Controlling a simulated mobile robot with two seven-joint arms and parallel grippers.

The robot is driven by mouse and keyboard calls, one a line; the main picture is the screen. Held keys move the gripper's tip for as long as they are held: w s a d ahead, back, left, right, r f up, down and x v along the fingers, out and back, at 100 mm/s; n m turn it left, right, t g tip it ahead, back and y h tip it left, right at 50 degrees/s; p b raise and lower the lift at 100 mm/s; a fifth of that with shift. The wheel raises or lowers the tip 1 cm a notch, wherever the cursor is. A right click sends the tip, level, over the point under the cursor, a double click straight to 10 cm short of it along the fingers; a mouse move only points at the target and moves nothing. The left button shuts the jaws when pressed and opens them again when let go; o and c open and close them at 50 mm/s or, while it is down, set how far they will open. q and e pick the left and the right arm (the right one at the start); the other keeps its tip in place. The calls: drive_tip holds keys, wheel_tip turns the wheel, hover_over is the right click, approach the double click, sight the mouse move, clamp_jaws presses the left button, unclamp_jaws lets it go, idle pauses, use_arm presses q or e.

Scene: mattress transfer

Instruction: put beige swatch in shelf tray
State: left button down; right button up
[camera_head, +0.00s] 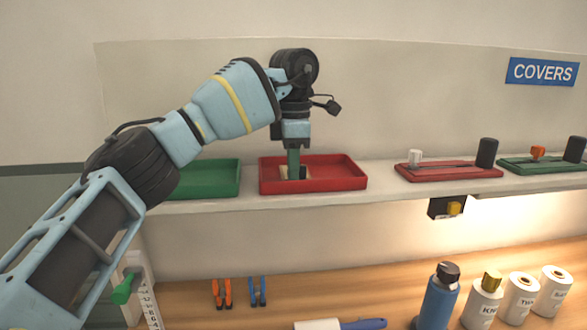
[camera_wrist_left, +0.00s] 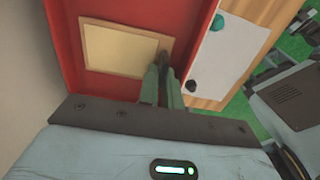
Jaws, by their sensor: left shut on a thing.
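The beige swatch (camera_wrist_left: 122,48) is a flat pale rectangle inside the red shelf tray (camera_wrist_left: 68,45). In the head view only a small part of the swatch (camera_head: 284,173) shows, low in the red tray (camera_head: 340,183) on the shelf. My left gripper (camera_head: 293,174) points down into this tray. Its fingers are shut on the swatch's edge, at the right side in the left wrist view (camera_wrist_left: 162,75). I cannot tell whether the swatch rests on the tray floor. My right gripper is not in view.
A green tray (camera_head: 212,180) stands left on the shelf (camera_head: 380,193), partly behind my arm. Right are a red slider board (camera_head: 450,174) and a green one (camera_head: 545,165). Below, the wooden bench (camera_head: 190,290) holds clips, a blue bottle (camera_head: 438,300) and white rolls.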

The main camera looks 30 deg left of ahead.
use_arm(q)
drive_tip(key=shift+f, duration=0.1)
drive_tip(key=shift+f, duration=0.1)
drive_tip(key=c, duration=1.9)
unclamp_jaws()
drive_tip(key=shift+r, duration=6.1)
